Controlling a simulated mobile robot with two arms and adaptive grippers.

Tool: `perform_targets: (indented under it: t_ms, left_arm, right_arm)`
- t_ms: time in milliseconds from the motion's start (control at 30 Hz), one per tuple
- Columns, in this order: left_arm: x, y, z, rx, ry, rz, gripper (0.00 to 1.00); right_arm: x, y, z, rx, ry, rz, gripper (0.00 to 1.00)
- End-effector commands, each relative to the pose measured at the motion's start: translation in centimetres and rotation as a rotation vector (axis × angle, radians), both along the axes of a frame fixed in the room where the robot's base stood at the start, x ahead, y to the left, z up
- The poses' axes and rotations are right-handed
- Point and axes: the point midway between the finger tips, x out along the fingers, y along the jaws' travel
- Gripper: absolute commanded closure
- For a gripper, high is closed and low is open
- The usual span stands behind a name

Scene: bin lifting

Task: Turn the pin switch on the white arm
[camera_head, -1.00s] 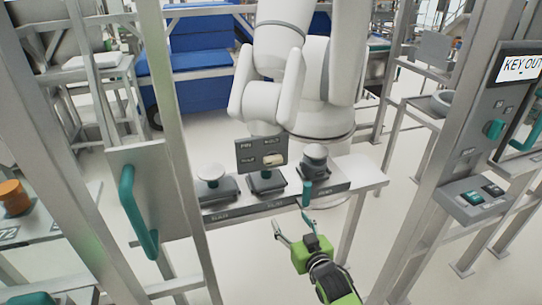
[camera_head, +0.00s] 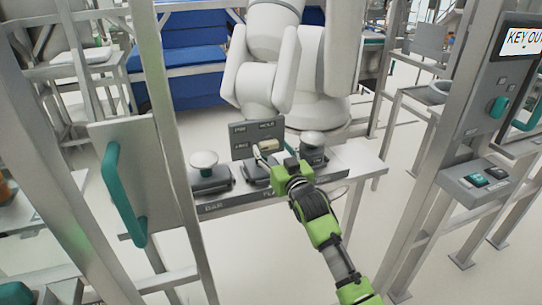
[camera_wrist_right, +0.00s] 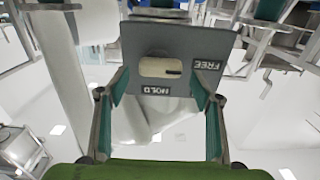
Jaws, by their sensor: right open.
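The pin switch is a small beige knob (camera_head: 268,145) on a dark grey plate (camera_head: 242,140) at the edge of the table, in front of the white arm (camera_head: 262,75). In the right wrist view, the knob (camera_wrist_right: 160,67) lies crosswise on the plate (camera_wrist_right: 135,40), with HOLD and FREE labels appearing upside down. My right gripper (camera_head: 276,158) is at the plate in the head view. In the wrist view, its open teal-padded fingers (camera_wrist_right: 160,85) stand on either side of the knob, apart from it. My left gripper is out of view.
Mushroom-shaped knobs (camera_head: 205,161) (camera_head: 313,139) on dark bases stand either side of the plate. A metal post with a key panel (camera_head: 490,100) is at right. A panel with a teal handle (camera_head: 122,190) is at left.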

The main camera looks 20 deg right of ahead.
Motion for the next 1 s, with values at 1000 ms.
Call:
perform_targets:
  t_ms: [1000]
  left_arm:
    - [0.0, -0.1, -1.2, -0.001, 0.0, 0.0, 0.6]
  right_arm:
    - [1.9, 0.0, 0.1, 0.022, 0.002, 0.0, 0.79]
